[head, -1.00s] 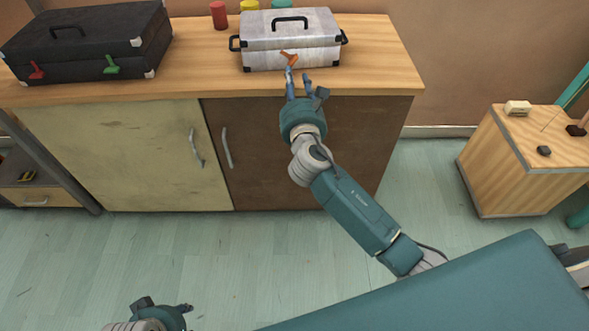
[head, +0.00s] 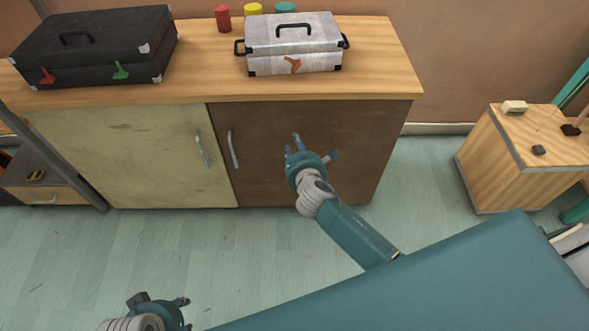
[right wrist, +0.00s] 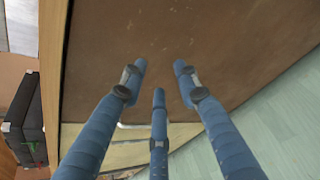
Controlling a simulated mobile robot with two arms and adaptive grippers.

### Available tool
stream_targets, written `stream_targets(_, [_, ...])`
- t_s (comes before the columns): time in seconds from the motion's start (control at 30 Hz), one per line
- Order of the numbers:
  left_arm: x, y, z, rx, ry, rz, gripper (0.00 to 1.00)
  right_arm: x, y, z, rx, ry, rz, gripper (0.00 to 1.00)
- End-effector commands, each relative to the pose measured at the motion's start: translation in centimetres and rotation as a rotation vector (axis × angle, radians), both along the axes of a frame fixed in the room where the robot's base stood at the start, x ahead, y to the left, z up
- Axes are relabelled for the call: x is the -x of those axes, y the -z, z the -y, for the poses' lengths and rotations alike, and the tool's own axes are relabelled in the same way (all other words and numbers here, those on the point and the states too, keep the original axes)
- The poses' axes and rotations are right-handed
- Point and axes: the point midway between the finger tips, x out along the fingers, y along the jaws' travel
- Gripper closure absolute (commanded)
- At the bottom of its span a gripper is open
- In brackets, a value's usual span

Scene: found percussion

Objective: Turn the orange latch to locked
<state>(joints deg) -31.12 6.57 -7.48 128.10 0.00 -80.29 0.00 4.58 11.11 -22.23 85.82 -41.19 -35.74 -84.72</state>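The orange latch (head: 293,66) is on the front face of a silver-grey case (head: 262,66) on the wooden counter. It looks tilted, with a part pointing down; its exact setting is too small to tell. My right gripper (head: 292,145) is in front of the brown cabinet door, below the counter edge and well apart from the latch. In the right wrist view its three blue fingers (right wrist: 160,75) are spread and empty, and the latch does not show there. My left gripper (head: 187,314) is low at the bottom left, with its fingers apart and empty.
A black case (head: 95,45) with a red latch (head: 47,77) and a green latch (head: 121,71) stands left on the counter (head: 210,88). Red, yellow and teal cans stand behind. A wooden box (head: 500,165) is at right. Counter space right of the silver case is clear.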

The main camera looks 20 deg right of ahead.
Motion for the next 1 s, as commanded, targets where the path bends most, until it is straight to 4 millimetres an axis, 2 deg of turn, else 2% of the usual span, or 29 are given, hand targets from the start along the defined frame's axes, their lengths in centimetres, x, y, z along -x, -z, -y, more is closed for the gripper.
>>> stream_targets(0.3, [0.0,-1.7,0.0,0.000,0.000,0.000,0.60,3.3,5.1,0.4,-0.204,0.092,-0.099,0.69])
stream_targets(0.5, [0.0,-2.2,0.0,0.000,0.000,0.000,0.60,4.6,7.0,0.5,-0.276,0.132,-0.131,0.69])
stream_targets(0.9, [0.0,-2.2,0.0,0.000,0.000,0.000,0.60,5.0,7.5,0.5,-0.297,0.143,-0.139,0.69])
stream_targets(1.0, [0.0,-2.0,0.0,0.000,0.000,0.000,0.60,5.1,7.5,1.2,-0.291,0.148,-0.134,0.69])
